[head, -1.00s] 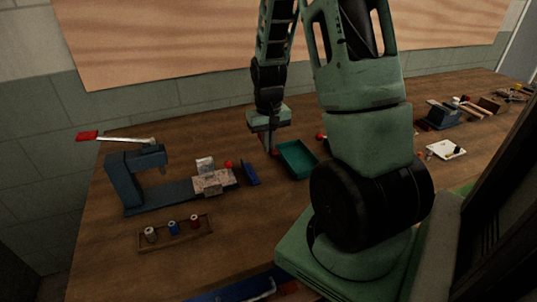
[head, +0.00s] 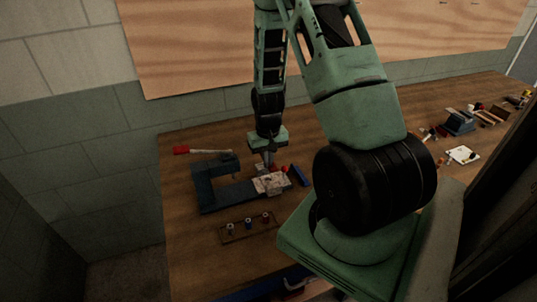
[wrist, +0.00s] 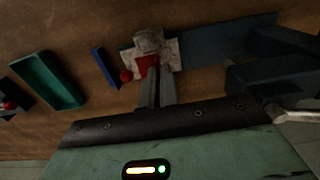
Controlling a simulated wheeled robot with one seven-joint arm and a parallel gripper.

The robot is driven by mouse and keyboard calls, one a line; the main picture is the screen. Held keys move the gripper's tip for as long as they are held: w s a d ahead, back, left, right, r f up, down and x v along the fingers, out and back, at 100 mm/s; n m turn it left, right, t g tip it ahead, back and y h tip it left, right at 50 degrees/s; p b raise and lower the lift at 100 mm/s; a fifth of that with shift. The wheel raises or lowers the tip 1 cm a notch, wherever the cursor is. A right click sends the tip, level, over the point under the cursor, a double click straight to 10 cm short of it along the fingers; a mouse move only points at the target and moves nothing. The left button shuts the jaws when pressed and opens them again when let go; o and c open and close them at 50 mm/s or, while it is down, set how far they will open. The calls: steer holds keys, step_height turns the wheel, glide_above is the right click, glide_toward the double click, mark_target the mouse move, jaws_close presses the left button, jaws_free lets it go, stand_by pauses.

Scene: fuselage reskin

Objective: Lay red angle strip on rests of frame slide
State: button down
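The frame slide (head: 271,184) is a pale, mottled block on the dark blue bed of a press-like tool. In the wrist view the frame slide (wrist: 170,52) lies just beyond my fingertips. My gripper (head: 268,163) points down above the slide's far side. In the wrist view my gripper's fingers (wrist: 155,88) are close together, with the red angle strip (wrist: 147,66) at their tips. The strip appears held and overlaps the slide in the picture; I cannot tell whether it touches the rests. The fingers hide part of it.
The blue tool (head: 204,188) has an upright and a red-handled lever (head: 182,150) at left. A red knob (wrist: 126,76) and a blue bar (wrist: 105,68) lie beside the slide. A teal tray (wrist: 47,80) is farther off. A wooden rack (head: 249,232) with small spools stands in front.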

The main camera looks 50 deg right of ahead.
steer(key=shift+f, duration=0.1)
steer(key=shift+f+b, duration=2.2)
steer(key=shift+f, duration=0.55)
steer(key=shift+f+b, duration=0.5)
steer(key=shift+f, duration=0.2)
steer(key=c, duration=1.6)
jaws_free()
step_height(320, 180, up, 18)
steer(key=shift+f+b, duration=0.25)
steer(key=shift+b, duration=0.95)
